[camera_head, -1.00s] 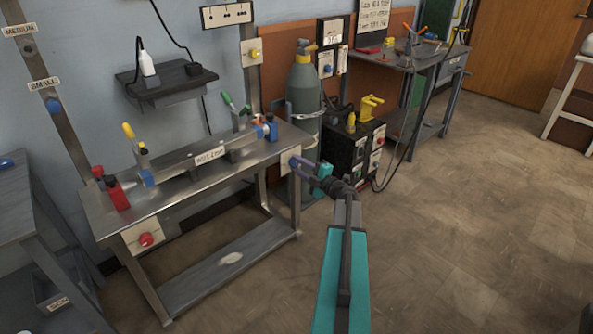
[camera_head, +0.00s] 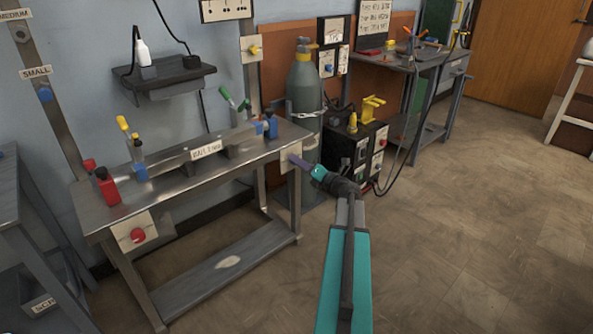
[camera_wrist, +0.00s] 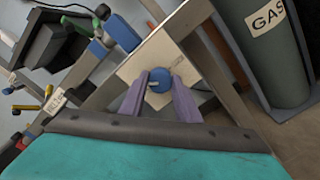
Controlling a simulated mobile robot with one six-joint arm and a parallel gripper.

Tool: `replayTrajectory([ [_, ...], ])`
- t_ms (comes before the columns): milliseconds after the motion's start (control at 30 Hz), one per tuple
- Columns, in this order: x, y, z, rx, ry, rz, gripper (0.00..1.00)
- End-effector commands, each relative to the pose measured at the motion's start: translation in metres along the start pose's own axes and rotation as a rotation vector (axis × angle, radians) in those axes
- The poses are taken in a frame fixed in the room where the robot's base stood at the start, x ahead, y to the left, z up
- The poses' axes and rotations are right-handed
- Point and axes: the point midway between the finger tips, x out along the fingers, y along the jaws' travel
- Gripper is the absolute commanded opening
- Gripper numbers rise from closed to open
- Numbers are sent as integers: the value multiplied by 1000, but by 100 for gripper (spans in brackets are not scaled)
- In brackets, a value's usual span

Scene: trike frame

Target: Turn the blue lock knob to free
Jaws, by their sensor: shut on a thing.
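The blue lock knob (camera_wrist: 160,80) sits on a cream plate (camera_wrist: 146,66) in the wrist view. A light pointer mark shows on the knob's face, turned toward the left of that view. My gripper (camera_wrist: 160,90) has its two purple fingers on either side of the knob, shut on it. In the head view my gripper (camera_head: 296,161) reaches the cream plate (camera_head: 286,176) at the right end of the steel bench (camera_head: 100,205). The knob itself is hidden there behind my fingers.
A grey gas cylinder (camera_head: 304,95) stands close behind the bench's right end. A black machine (camera_head: 355,150) stands right of it. A red knob (camera_head: 138,235) is on the bench's front left. The floor (camera_head: 450,230) at the right is clear.

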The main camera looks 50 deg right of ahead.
Motion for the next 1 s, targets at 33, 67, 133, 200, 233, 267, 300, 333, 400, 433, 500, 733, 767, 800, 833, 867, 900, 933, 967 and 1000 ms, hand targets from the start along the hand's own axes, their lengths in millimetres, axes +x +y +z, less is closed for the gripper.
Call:
replayTrajectory([
  [33, 2, 0, -6, -45, 6, 7, 7],
  [67, 2, -1, -6, -73, 6, 7, 7],
  [133, 2, -1, -6, -140, 6, 7, 7],
  [200, 1, -1, -5, -207, 5, 7, 7],
  [233, 1, -1, -5, -235, 5, 7, 7],
  [267, 1, -1, -6, -263, 5, 7, 7],
  [300, 1, -1, -6, -300, 5, 7, 7],
  [333, 1, -1, -6, -329, 5, 7, 7],
  [400, 1, -1, -5, -393, 5, 7, 7],
  [433, 1, -1, -5, -418, 5, 7, 7],
  [500, 1, -1, -5, -476, 5, 7, 7],
  [733, 1, 0, -4, -619, 5, 7, 7],
  [767, 1, 0, -4, -631, 5, 7, 7],
  [800, 1, 0, -4, -646, 5, 6, 7],
  [833, 1, 0, -4, -657, 6, 6, 7],
  [867, 1, 0, -4, -665, 6, 6, 7],
  [900, 1, 0, -4, -674, 6, 6, 7],
  [933, 1, 0, -4, -680, 6, 6, 7],
  [967, 1, 0, -3, -685, 6, 6, 7],
  [1000, 1, 0, -3, -690, 6, 6, 7],
])
